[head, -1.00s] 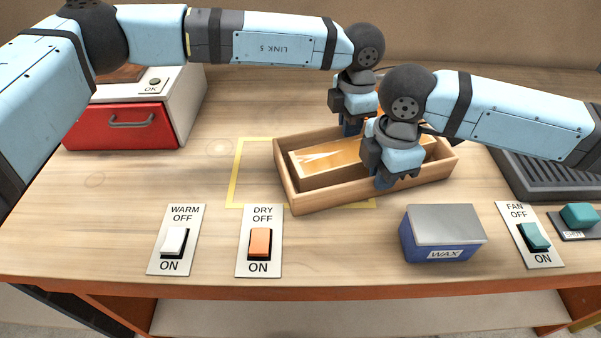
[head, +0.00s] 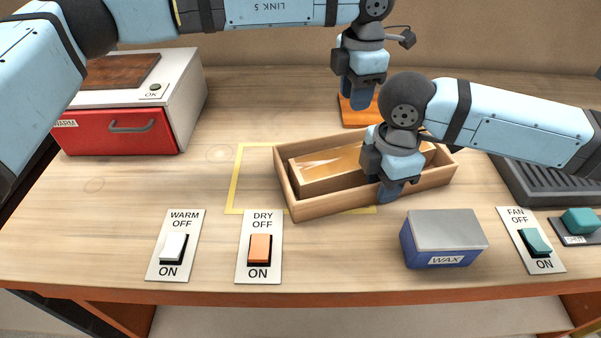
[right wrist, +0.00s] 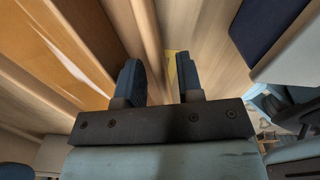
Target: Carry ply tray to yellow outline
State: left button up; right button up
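The wooden tray (head: 330,204) sits on the bench with a long ply piece (head: 325,165) in it. It lies angled across the yellow outline (head: 234,187), with its right end beyond the outline. My right gripper (head: 390,190) is down at the tray's front wall. In the right wrist view its fingers (right wrist: 161,82) stand apart on either side of the wall, with a gap showing. My left gripper (head: 360,97) is raised behind the tray, clear of its back wall. Its finger gap is not visible from here.
An orange block (head: 355,117) stands behind the tray under my left gripper. A blue wax box (head: 442,240) is at front right, a dark ridged tray (head: 530,180) at right. Switch plates line the front edge. A red-fronted warmer (head: 115,132) stands at left; bench between is clear.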

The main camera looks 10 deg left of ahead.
jog(key=shift+r, duration=0.25)
pick_arm(q)
notch_tip(320, 180, up, 3)
pick_arm(e)
notch_tip(320, 180, up, 12)
jog(key=shift+f, duration=0.25)
pick_arm(q)
jog(key=shift+s+f, duration=0.1)
pick_arm(e)
jog(key=shift+s+f, duration=0.1)
